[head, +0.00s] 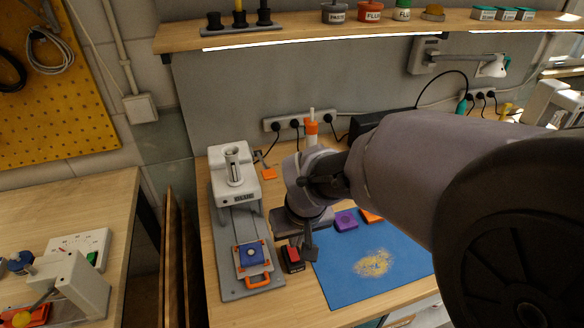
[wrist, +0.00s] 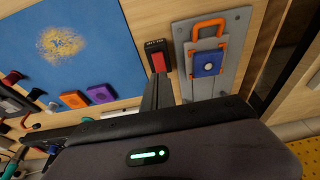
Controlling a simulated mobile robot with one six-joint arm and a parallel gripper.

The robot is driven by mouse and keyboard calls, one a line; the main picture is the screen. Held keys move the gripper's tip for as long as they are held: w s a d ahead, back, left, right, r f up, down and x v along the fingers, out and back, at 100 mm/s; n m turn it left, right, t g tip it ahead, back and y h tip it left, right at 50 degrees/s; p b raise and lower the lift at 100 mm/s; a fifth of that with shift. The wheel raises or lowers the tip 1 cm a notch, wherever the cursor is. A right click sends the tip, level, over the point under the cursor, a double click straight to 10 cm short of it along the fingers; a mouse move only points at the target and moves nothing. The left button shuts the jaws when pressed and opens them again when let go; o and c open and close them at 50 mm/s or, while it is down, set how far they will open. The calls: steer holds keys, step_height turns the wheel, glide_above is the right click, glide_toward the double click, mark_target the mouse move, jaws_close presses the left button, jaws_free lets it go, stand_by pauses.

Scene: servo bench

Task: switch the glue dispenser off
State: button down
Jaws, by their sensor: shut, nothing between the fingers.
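The glue dispenser (head: 233,166) is a white machine with a dark label, standing on a grey base plate at the left of the bench. A small black box with a red rocker switch (head: 292,256) lies just right of that plate. It also shows in the wrist view (wrist: 158,58), with small lettering at one end. Which way the rocker is tipped is too small to tell. My gripper (head: 310,252) is shut and empty, pointing down close beside the switch box. In the wrist view its dark fingers (wrist: 158,90) end near the red rocker; contact cannot be told.
A blue mat (head: 345,290) with yellowish grains lies right of the switch. Purple (head: 346,221) and orange (wrist: 73,100) blocks sit at its edge. A blue piece in an orange-handled carrier (head: 251,255) rests on the plate. A shelf (head: 300,32) runs above.

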steer(key=s+p+v, duration=0.1)
steer(key=p+v, duration=0.2)
steer(key=v, duration=0.6)
steer(key=shift+s+d, duration=0.15)
steer(key=s+d+r+m+t, duration=0.1)
steer(key=s+d+m, duration=0.1)
steer(key=s, duration=0.2)
steer(key=s+d+r+m+b, duration=0.1)
steer(key=s+d+r+m, duration=0.1)
steer(key=s+m, duration=0.1)
steer(key=s+d+r+m+t+y, duration=0.1)
steer(key=s+d+m, duration=0.1)
steer(key=s, duration=0.3)
steer(key=shift+s+d+r+m+t, duration=0.3)
steer(key=shift+d+r, duration=0.1)
steer(key=shift+d, duration=0.15)
